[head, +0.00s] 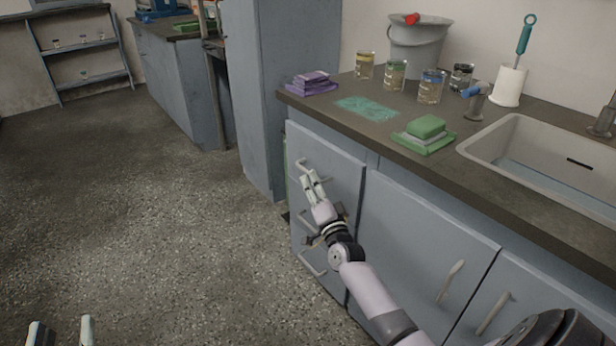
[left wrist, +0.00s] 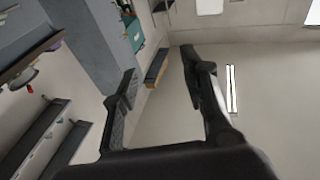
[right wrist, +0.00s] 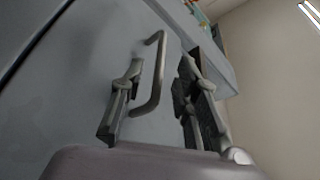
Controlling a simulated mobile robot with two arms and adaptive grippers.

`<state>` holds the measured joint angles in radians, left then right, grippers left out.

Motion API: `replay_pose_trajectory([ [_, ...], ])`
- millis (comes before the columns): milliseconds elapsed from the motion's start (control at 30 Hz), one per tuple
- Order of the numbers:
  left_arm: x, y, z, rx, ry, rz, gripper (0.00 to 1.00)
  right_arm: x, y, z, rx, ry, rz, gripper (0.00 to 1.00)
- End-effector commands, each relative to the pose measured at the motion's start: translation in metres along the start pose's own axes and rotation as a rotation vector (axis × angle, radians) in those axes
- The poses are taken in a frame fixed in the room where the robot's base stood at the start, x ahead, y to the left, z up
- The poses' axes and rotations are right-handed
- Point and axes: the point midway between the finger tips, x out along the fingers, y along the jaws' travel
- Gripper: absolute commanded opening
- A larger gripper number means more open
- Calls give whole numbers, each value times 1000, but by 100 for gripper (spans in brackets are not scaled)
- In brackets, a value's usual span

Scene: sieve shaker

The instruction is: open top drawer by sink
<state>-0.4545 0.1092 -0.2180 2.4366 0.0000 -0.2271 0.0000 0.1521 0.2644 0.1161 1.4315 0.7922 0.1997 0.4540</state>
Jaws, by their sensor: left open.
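The top drawer (head: 340,158) is the upper grey-blue front at the left end of the sink counter and looks shut. Its pale bar handle (head: 303,163) is partly hidden by my right gripper (head: 311,181). In the right wrist view, the handle (right wrist: 160,75) stands between the two open fingers of my right gripper (right wrist: 160,92), with gaps visible on both sides. My left gripper (head: 60,325) is open and empty at the bottom left of the head view, far from the drawer. The left wrist view shows its fingers apart.
Two more drawer handles sit below, the lowest (head: 312,265) near the floor. Cabinet doors (head: 420,240) stand right of the drawers, under the sink (head: 540,160). Jars, a bucket (head: 418,45) and a green sponge (head: 426,127) are on the counter. The floor (head: 170,240) left is clear.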

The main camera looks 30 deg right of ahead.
Motion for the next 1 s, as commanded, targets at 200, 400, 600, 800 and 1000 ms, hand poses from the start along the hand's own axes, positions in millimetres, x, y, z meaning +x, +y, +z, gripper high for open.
replay_pose_trajectory([
  [200, -2, 5, -36, -7, 210, 11, 40, 31, 2, 1, 0, -1, 0, 29],
  [400, -7, 8, -57, -11, 328, 17, 40, 46, 1, 1, -1, -1, 0, 29],
  [600, -9, 8, -64, -13, 363, 18, 40, 50, 0, 0, -1, -1, 1, 29],
  [800, -9, 8, -64, -13, 363, 18, 40, 50, 0, 0, -1, -2, 1, 29],
  [1000, -9, 8, -64, -13, 362, 18, 40, 50, 0, 1, -1, -2, 1, 16],
])
